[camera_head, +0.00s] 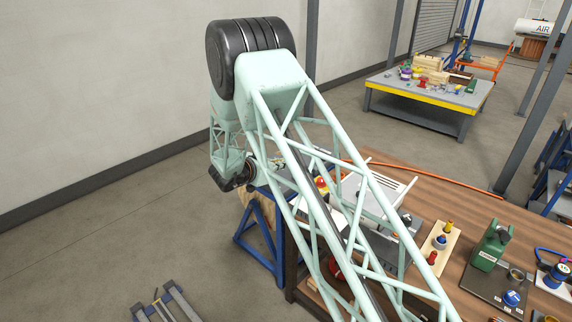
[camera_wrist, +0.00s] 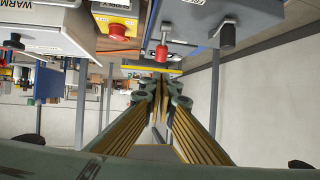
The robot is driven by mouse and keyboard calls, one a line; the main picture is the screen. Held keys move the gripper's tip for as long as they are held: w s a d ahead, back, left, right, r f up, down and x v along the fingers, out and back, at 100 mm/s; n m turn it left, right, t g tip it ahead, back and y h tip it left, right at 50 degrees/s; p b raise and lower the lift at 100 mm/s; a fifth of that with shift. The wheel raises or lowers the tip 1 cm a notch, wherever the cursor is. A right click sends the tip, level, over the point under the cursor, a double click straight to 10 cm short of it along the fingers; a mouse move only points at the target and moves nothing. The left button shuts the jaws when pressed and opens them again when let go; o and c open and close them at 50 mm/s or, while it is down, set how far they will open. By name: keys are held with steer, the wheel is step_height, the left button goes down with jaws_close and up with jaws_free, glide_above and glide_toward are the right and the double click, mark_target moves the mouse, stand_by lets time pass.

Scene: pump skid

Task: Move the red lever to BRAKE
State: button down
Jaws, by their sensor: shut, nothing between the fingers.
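In the wrist view a red cylindrical grip (camera_wrist: 161,53) on a thin metal rod, likely the red lever, stands out from a grey panel with a blue edge. A white label (camera_wrist: 200,8) beside it is cut by the top edge and appears to begin with "FR". I cannot read a BRAKE mark. My gripper (camera_wrist: 160,92) is shut and empty, its fingertips below the red grip in the picture. A gap shows between them, but depth is hard to judge. In the head view my arm hides the lever, and the gripper is too obscured to make out.
A red mushroom button (camera_wrist: 118,31) on a yellow box is left of the lever, and a black knob (camera_wrist: 228,35) right of it. In the head view a wooden bench (camera_head: 455,205) holds a green device (camera_head: 491,245) and other fixtures. Open floor (camera_head: 130,225) lies left.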

steer(key=shift+v, duration=0.95)
steer(key=shift+r, duration=0.1)
step_height(320, 180, up, 18)
steer(key=s+d+n+y+b, duration=0.1)
steer(key=d+n+y, duration=0.1)
steer(key=y, duration=0.3)
steer(key=s+d+r+n+g+y+b, duration=0.1)
steer(key=s+d+r+y, duration=0.15)
steer(key=s+r, duration=0.4)
steer(key=s+d+r+n+g+y+b, duration=0.1)
steer(key=s+d+r, duration=0.25)
steer(key=s, duration=0.65)
steer(key=s+d+r+n+g+y+b, duration=0.1)
steer(key=s+d+r, duration=0.2)
steer(key=s+r, duration=0.4)
steer(key=s+d+f+g+h, duration=0.1)
steer(key=s+d, duration=0.5)
steer(key=s, duration=0.9)
steer(key=s+d+f+n+g+h+b, duration=0.1)
steer(key=s+d+f, duration=0.3)
steer(key=s, duration=1.2)
steer(key=s+d+f+g+h, duration=0.1)
steer(key=s+d+f+g, duration=0.1)
steer(key=s+d, duration=0.7)
steer(key=shift+s+f+n+g+b, duration=0.3)
steer(key=shift+s+f+g+b, duration=0.1)
steer(key=shift+s, duration=2.8)
